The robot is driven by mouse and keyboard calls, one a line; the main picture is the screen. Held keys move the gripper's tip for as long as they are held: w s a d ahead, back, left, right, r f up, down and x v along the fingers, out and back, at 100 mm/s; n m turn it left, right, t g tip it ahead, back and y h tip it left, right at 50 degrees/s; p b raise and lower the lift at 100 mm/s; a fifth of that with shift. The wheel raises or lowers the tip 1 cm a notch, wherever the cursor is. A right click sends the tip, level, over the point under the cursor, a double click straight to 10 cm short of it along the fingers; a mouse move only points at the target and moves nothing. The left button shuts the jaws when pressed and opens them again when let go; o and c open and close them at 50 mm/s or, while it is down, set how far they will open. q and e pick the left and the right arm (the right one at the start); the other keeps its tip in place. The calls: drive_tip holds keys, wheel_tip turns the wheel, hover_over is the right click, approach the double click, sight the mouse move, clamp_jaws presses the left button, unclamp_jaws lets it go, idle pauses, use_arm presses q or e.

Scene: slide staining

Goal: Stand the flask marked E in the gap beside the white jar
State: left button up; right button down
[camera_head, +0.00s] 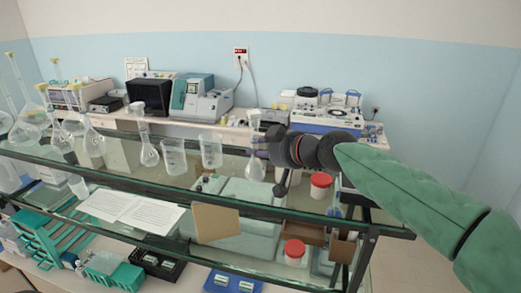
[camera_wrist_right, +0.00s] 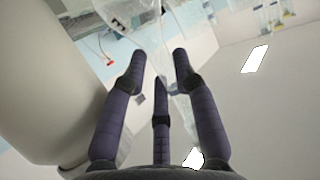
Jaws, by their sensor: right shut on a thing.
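A clear flask (camera_head: 255,165) with a tall neck is upright at the glass shelf, at the fingers of my right gripper (camera_head: 270,144). The gripper is shut on it; in the right wrist view the three dark fingers (camera_wrist_right: 160,85) close around clear glass (camera_wrist_right: 175,65). A similar flask (camera_head: 148,150) stands farther left. I cannot pick out the white jar for certain; two pale jars with red lids (camera_head: 320,186) (camera_head: 294,251) show lower down. My left gripper is not in view.
Two clear beakers (camera_head: 173,160) (camera_head: 211,151) stand on the glass shelf (camera_head: 110,165) left of the held flask. Several more flasks (camera_head: 92,140) crowd the left end. Instruments (camera_head: 200,97) line the back counter. Papers (camera_head: 130,210) and a cardboard piece (camera_head: 216,223) lie in front.

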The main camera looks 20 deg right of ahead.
drive_tip(key=shift+w+f, duration=0.1)
drive_tip(key=shift+w, duration=0.05)
drive_tip(key=c, duration=1.3)
unclamp_jaws()
drive_tip(key=shift+o, duration=0.2)
drive_tip(key=shift+s+d+r, duration=0.1)
drive_tip(key=shift+s+r, duration=0.15)
drive_tip(key=shift+s, duration=0.05)
drive_tip(key=b+v, duration=0.2)
drive_tip(key=v, duration=0.9)
drive_tip(key=shift+s+d+b, duration=0.15)
drive_tip(key=shift+s+b, duration=0.05)
drive_tip(key=shift+b, duration=0.2)
